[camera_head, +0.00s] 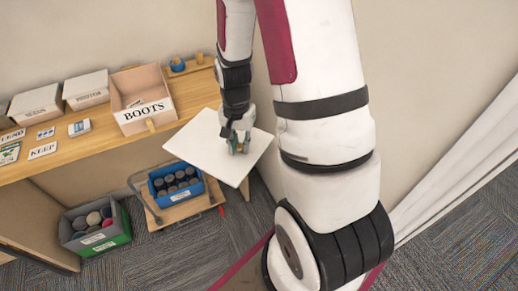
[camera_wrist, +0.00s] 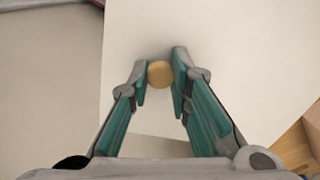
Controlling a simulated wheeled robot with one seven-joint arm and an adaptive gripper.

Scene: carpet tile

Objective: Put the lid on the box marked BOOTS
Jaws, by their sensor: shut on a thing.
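The BOOTS box (camera_head: 143,99) is an open-topped tan box on the wooden shelf, with its label facing front. A white flat lid (camera_head: 191,141) hangs in the air to the right of the box, past the shelf's end and a little tilted. My gripper (camera_head: 238,143) is above the lid, its fingers pointing down. In the wrist view my gripper (camera_wrist: 160,78) is shut on the round tan knob (camera_wrist: 160,74) of the lid (camera_wrist: 226,38). The lid is apart from the box in the head view.
A blue crate (camera_head: 175,185) of jars and a grey-green bin (camera_head: 96,227) are below.

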